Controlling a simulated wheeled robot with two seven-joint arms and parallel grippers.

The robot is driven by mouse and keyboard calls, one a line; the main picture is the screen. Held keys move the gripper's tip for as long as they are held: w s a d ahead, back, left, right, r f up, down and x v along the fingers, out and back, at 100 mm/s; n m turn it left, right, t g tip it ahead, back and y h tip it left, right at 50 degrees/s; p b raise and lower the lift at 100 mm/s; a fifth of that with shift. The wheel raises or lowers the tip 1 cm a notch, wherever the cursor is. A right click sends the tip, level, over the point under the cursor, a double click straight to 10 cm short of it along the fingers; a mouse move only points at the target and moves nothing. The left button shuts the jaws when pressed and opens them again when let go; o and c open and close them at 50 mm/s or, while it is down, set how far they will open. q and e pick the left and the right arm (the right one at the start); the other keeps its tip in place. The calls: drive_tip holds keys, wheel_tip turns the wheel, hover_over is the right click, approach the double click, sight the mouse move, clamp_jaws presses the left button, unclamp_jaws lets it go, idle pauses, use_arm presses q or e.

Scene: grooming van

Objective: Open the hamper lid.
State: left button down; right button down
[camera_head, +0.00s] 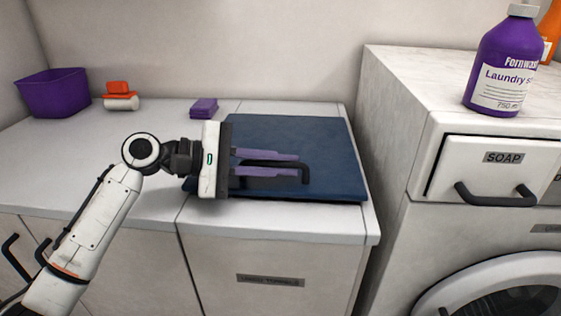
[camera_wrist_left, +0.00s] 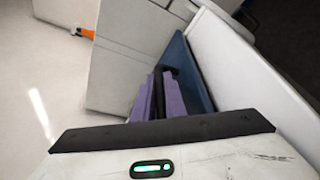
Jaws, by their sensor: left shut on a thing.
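The hamper lid (camera_head: 335,145) is a dark blue panel that looks flat and closed on the white counter. A black bar handle (camera_head: 305,172) stands on it. My left gripper (camera_head: 297,165) reaches in from the left, low over the lid, with its two purple fingers shut on the handle. In the left wrist view the purple fingers flank the dark handle (camera_wrist_left: 158,95), with the blue lid (camera_wrist_left: 195,75) beside them. Part of the lid is hidden behind the gripper. My right gripper is not in view.
A purple bin (camera_head: 52,95), an orange and white brush-like item (camera_head: 120,97) and a purple block (camera_head: 203,108) stand on the counter behind. At right, a taller cabinet has a soap drawer (camera_head: 500,168) and a purple laundry bottle (camera_head: 503,65) on top. The wall is close behind the lid.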

use_arm(q)
drive_tip(key=w+r+n+g+p, duration=0.1)
drive_tip(key=w+r+n+p, duration=0.1)
drive_tip(key=w+r+p, duration=0.2)
drive_tip(key=w+r+n+g+p, duration=0.1)
drive_tip(key=w+r+p, duration=0.3)
drive_tip(key=r+p, duration=0.6)
drive_tip(key=shift+w+r+n+g+y, duration=0.4)
drive_tip(key=shift+r+n, duration=0.5)
drive_tip(key=shift+r, duration=1.2)
